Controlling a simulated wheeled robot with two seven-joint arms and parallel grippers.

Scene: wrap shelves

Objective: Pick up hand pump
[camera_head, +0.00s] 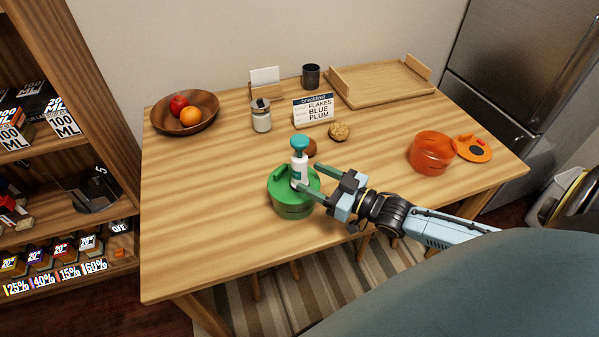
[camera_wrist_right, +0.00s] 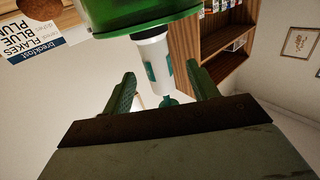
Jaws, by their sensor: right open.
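The hand pump (camera_head: 300,167) is a white cylinder with a teal knob on top. It stands upright on the lid of a green container (camera_head: 290,207) near the table's front edge. My right gripper (camera_head: 311,179) reaches in from the right with its fingers open. One finger crosses in front of the pump's lower body, and the other is to its right. The right wrist view is upside down. There the pump (camera_wrist_right: 155,62) appears in the gap between the open fingers (camera_wrist_right: 160,76), with gaps to both sides, and the green container (camera_wrist_right: 140,18) is above. My left gripper is not in view.
A breakfast card (camera_head: 314,108), jar (camera_head: 261,117), fruit bowl (camera_head: 184,126) and wooden tray (camera_head: 382,91) stand farther back. The table's left front is clear.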

